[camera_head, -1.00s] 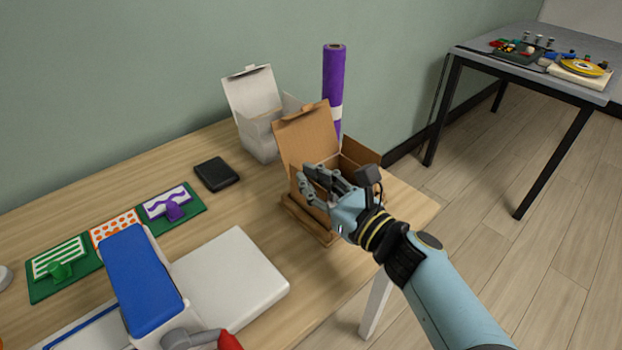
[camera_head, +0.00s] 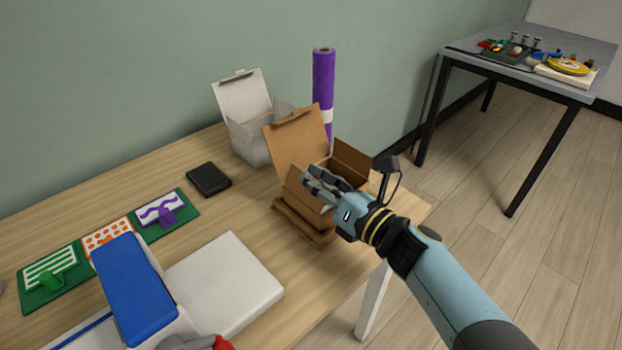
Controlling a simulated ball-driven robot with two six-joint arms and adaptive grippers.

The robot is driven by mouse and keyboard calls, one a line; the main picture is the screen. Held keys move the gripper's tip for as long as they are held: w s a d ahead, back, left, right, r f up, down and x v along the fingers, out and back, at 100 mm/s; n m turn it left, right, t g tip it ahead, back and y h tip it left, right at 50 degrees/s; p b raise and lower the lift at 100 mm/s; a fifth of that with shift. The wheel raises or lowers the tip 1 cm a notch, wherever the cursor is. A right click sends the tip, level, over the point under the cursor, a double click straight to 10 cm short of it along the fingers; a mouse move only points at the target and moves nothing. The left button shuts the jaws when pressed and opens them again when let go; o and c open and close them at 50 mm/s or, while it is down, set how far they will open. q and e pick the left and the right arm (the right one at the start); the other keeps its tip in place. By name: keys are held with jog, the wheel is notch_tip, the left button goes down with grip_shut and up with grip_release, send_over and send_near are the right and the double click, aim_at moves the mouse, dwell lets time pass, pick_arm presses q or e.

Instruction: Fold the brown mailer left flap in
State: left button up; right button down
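The brown mailer (camera_head: 296,138) stands on the right part of the wooden table, its lid raised at the back left. A side flap (camera_head: 352,157) sticks up on its right. My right gripper (camera_head: 312,184) is at the mailer's front, its fingers pointing left over the opening's near side. It hides much of the near wall and left rim, so I cannot make out the left flap or whether the fingers touch it. Whether the fingers are open or shut is unclear.
A white open box (camera_head: 247,135) and a purple roll (camera_head: 323,85) stand behind the mailer. A black pad (camera_head: 208,179), a green board (camera_head: 60,281) and a blue-and-white machine (camera_head: 135,285) lie left. The table's right edge is close to the mailer.

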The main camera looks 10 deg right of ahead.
jog(key=shift+m, duration=0.3)
jog(key=c, duration=1.5)
grip_release()
jog(key=shift+c, duration=0.2)
jog(key=shift+d, duration=0.15)
jog(key=v, duration=1.1)
jog(key=shift+s+d, duration=0.2)
jog(key=shift+s, duration=0.15)
